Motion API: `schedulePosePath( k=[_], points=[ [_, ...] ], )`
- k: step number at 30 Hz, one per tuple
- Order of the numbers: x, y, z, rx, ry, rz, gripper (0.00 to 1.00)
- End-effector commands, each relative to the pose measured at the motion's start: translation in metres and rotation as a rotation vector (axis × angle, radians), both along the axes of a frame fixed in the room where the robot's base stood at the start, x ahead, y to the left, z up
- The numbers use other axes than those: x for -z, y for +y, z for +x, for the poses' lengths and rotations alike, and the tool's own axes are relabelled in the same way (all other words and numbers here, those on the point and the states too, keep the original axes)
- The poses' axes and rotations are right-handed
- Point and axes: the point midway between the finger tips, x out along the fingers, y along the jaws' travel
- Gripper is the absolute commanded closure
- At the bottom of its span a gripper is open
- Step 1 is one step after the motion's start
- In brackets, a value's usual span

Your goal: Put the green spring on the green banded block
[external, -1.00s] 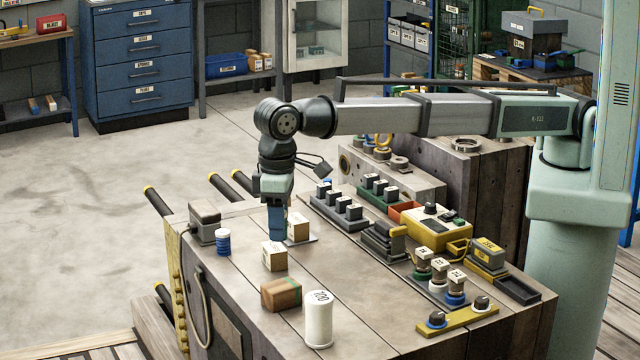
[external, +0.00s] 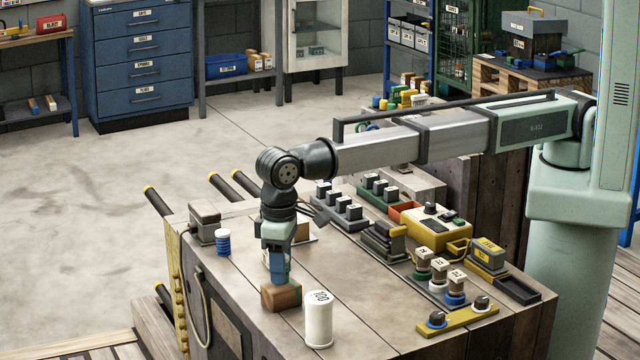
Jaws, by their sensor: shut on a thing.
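The green banded block (external: 282,298) is a brown block on the bench, left of the white cylinder. My gripper (external: 280,274) points down right over this block, with its blue fingers shut. The thing between the fingers is almost wholly hidden; I take it to be the green spring, as no loose one shows on the bench. The fingertips are at or just above the block's top; I cannot tell whether the held thing touches it. The gripper covers part of the block's top.
The white cylinder (external: 319,318) stands close to the right of the block. A blue and white container (external: 223,242) and a grey box (external: 204,224) stand at the left edge. A small carton (external: 302,231) is partly hidden behind my gripper.

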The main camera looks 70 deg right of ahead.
Motion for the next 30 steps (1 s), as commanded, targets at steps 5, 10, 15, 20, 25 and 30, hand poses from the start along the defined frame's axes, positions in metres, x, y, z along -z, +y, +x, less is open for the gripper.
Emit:
schedulePosePath(
  k=[5, 10, 15, 20, 25, 30],
  points=[
    [0.0069, 0.0001, 0.0002, 0.000, -0.001, 0.001, 0.96],
    [0.0070, 0.0001, 0.0001, 0.000, -0.001, 0.001, 0.96],
    [0.0097, 0.0001, 0.0001, 0.000, -0.001, 0.001, 0.60],
    [0.0095, 0.0000, 0.0001, 0.000, -0.001, 0.000, 0.45],
    [0.0094, 0.0000, 0.0000, 0.000, 0.000, 0.000, 0.39],
    [0.0080, 0.0001, 0.0001, 0.000, -0.001, 0.001, 0.39]
  ],
)
